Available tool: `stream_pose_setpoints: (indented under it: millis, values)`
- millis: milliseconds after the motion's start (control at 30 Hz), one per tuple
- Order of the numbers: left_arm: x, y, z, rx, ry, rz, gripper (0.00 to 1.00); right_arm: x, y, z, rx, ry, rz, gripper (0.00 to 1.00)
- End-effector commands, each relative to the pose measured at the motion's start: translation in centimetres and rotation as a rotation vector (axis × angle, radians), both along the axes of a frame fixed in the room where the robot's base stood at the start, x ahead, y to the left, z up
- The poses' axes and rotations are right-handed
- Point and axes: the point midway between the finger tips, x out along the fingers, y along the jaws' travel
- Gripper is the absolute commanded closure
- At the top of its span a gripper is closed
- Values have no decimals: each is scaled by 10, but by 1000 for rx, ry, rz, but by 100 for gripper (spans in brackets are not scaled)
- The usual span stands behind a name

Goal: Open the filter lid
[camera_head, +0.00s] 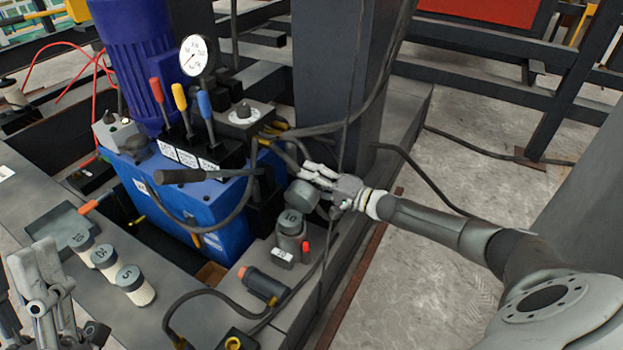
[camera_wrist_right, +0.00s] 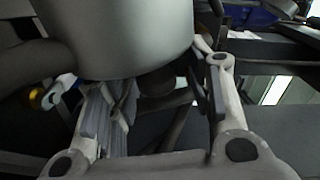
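The filter lid (camera_head: 302,195) is a dark grey cylinder, tilted up and away from the filter housing (camera_head: 290,243). A round top marked "10" (camera_head: 290,218) shows in the housing's mouth. My right gripper (camera_head: 312,172) is at the lid's far side, its fingers pointing left. In the right wrist view the lid (camera_wrist_right: 115,38) fills the upper left and hides part of the left finger. There the right gripper's fingers (camera_wrist_right: 163,95) stand apart with a gap between them; contact with the lid is unclear. My left gripper (camera_head: 35,262) is at the lower left, its fingertips unclear.
Several filters (camera_head: 135,286) stand on the grey bench at left, near a shallow tray (camera_head: 55,226). The blue hydraulic unit (camera_head: 190,200) with levers and gauge (camera_head: 196,55) is behind. A dark post (camera_head: 325,70) and hanging cables are close to my right gripper. A black-orange connector (camera_head: 262,283) lies in front.

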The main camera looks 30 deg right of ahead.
Motion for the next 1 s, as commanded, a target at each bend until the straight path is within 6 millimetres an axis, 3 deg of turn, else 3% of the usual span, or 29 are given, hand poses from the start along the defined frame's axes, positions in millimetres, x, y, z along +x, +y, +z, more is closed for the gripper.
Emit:
stream_pose_setpoints:
  millis: [333, 800, 1000]
  values:
    - [1, 0, 0, 1, 1, 1, 60, -11, -7, -1, -2, 3, -1, 53]
    - [1, 0, 0, 1, 1, 1, 60, -82, -48, -2, -2, 5, 0, 53]
    - [1, 0, 0, 1, 1, 1, 60, -99, -58, -1, -1, 1, 1, 53]
